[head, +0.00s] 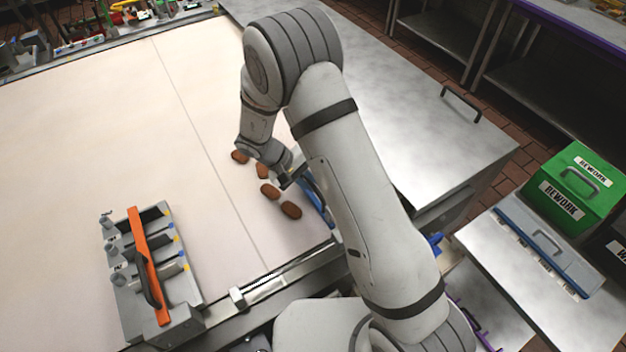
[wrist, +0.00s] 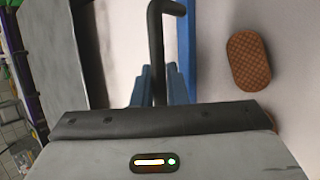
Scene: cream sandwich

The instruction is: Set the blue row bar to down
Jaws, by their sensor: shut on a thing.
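The blue row bar (head: 318,208) lies at the right edge of the pale belt, partly hidden behind my arm in the head view. In the wrist view a strip of the blue bar (wrist: 189,40) shows beside its black handle (wrist: 156,45). My gripper (head: 287,181) is at the bar, and in the wrist view its blue fingers (wrist: 158,85) sit on both sides of the handle, shut on it. Several brown oval cookies (head: 291,210) lie on the belt just left of the bar; one cookie (wrist: 248,61) shows right of the handle in the wrist view.
A grey rack (head: 185,290) holding an orange bar (head: 150,265) with a black handle stands at the belt's near left. A steel cabinet (head: 420,110) borders the belt on the right. A green REWORK box (head: 570,190) and a blue-grey case (head: 545,245) stand far right.

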